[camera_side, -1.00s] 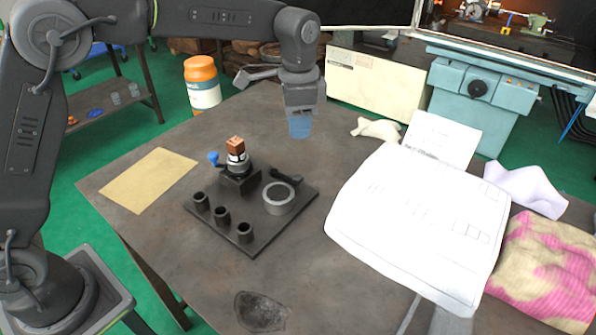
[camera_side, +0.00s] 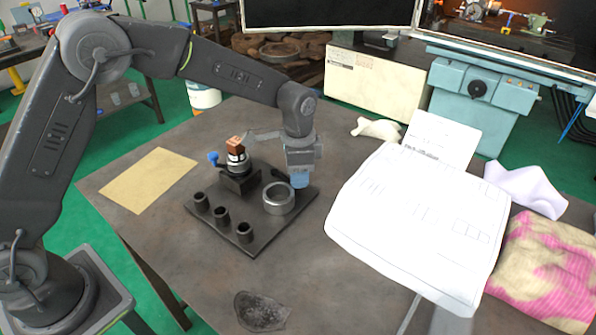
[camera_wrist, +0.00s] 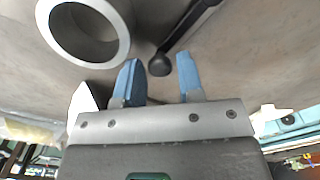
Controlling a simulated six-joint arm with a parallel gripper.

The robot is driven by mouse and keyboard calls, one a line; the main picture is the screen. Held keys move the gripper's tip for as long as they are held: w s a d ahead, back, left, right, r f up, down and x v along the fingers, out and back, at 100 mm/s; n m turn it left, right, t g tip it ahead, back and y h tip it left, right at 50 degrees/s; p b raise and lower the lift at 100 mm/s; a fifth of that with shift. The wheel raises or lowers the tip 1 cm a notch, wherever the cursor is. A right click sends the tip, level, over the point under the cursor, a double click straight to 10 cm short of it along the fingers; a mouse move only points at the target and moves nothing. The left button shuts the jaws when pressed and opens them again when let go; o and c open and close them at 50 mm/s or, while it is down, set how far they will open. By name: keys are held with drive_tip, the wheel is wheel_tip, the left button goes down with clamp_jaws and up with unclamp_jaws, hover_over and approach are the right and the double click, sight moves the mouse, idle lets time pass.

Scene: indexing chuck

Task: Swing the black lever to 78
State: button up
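The black lever (camera_side: 279,174) lies on the dark base plate (camera_side: 262,237), behind the pale metal ring (camera_side: 279,198). In the wrist view the lever (camera_wrist: 192,22) slants down to a round black knob (camera_wrist: 160,65). My gripper (camera_side: 299,180) points down at the plate's right edge, beside the ring. In the wrist view its blue fingers (camera_wrist: 160,72) are spread, and the knob appears in the gap between them. Contact cannot be told. No scale or number 78 is readable.
Several black cups (camera_side: 221,215) line the plate's front left.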

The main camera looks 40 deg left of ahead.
clamp_jaws()
drive_tip(key=shift+w, duration=0.1)
idle(0.4)
drive_tip(key=w+n, duration=0.2)
drive_tip(key=n, duration=0.1)
drive_tip(key=shift+a, duration=0.15)
drive_tip(key=w+n, duration=0.1)
drive_tip(key=n, duration=0.1)
drive_tip(key=w+a+n, duration=0.1)
drive_tip(key=n, duration=0.1)
drive_tip(key=w+a+n, duration=0.1)
drive_tip(key=n, duration=0.1)
drive_tip(key=a+n, duration=0.1)
drive_tip(key=n, duration=0.1)
drive_tip(key=shift+w, duration=0.4)
drive_tip(key=shift+w+a+n, duration=0.25)
drive_tip(key=shift+a+n, duration=0.3)
drive_tip(key=shift+n, duration=0.55)
drive_tip(key=shift+w+a+n, duration=0.2)
drive_tip(key=shift+a+n, duration=0.35)
drive_tip(key=shift+n, duration=0.55)
drive_tip(key=shift+r, duration=0.1)
